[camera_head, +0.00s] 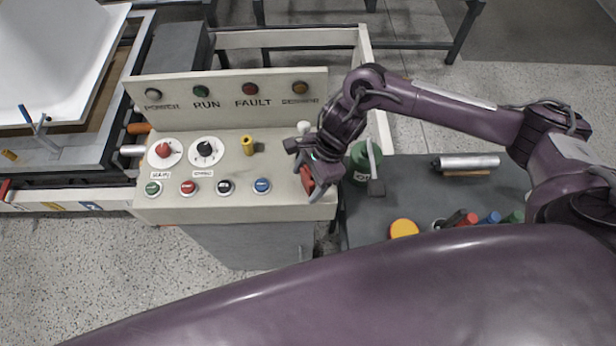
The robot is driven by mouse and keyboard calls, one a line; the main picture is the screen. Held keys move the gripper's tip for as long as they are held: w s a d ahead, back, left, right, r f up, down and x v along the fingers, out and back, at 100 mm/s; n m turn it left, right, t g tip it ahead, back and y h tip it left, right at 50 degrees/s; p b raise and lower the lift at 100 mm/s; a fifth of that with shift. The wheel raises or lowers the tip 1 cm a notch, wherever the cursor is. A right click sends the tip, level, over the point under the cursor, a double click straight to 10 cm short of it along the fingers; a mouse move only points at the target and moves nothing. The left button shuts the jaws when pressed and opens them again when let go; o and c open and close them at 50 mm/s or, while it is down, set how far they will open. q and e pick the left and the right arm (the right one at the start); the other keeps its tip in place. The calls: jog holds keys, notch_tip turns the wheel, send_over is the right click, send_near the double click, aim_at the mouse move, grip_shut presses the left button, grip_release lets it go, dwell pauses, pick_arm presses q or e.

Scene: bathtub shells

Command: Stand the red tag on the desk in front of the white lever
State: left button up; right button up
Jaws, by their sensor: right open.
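The red tag (307,179) is at the right end of the control desk (225,212), in front of the white lever (304,127). It looks upright, but my right gripper partly hides it, and I cannot tell whether its foot rests on the desk. My right gripper (314,190) is open, with its fingers around or right beside the tag. The white lever's round knob shows just left of the gripper's wrist; its lower part is hard to make out. My left gripper is not in view.
The desk carries a red knob (163,150), a black knob (204,148), a yellow switch (247,145) and several buttons. A green canister (361,160) stands close to the right of the gripper on a dark table (420,185). A white tub shell (55,50) is at left.

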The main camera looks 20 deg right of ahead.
jog(key=shift+r, duration=0.15)
jog(key=b+v, duration=0.3)
jog(key=v, duration=0.9)
jog(key=shift+a, duration=0.1)
